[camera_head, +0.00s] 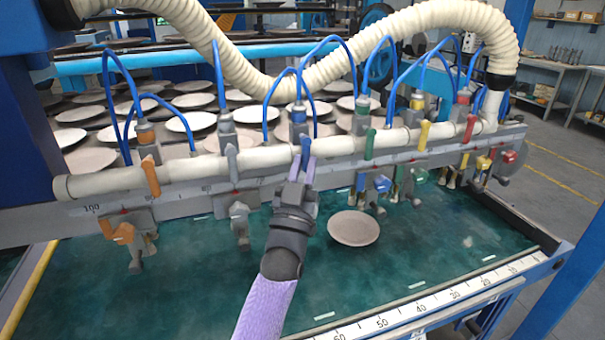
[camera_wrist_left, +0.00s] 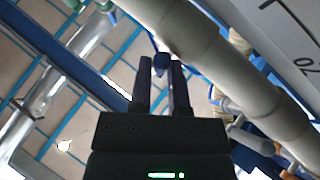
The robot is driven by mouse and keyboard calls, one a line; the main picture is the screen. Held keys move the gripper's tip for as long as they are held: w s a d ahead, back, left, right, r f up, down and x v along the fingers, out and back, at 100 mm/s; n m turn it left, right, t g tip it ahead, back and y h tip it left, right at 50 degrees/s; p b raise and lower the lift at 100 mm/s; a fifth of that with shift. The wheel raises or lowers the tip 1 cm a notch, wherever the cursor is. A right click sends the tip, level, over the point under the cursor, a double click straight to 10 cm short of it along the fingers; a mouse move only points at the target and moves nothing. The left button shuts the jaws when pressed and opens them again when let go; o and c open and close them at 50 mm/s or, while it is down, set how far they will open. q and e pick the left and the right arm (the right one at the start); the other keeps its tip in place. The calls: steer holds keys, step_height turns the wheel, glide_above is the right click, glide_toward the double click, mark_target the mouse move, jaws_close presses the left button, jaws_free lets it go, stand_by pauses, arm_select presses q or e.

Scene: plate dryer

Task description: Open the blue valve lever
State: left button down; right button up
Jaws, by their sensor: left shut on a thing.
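The blue valve lever (camera_head: 306,151) is on the cream pipe, below a valve with a blue hose. My left gripper (camera_head: 302,172) reaches up from below and is shut on the blue lever, its fingers on both sides of it. In the left wrist view the lever's blue end (camera_wrist_left: 162,64) shows between the two fingertips (camera_wrist_left: 162,75). The fingers hide part of the lever in the head view. My right gripper is not in view.
Orange (camera_head: 151,176), green (camera_head: 370,144), yellow (camera_head: 424,135) and red (camera_head: 469,129) levers line the same pipe (camera_head: 210,165). A round plate (camera_head: 353,228) lies on the green belt (camera_head: 190,290). A ribbed hose (camera_head: 330,75) arches above.

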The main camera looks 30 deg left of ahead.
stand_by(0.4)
arm_select(q)
steer(key=c, duration=0.6)
jaws_free()
steer(key=shift+d, duration=0.1)
steer(key=shift+r, duration=0.1)
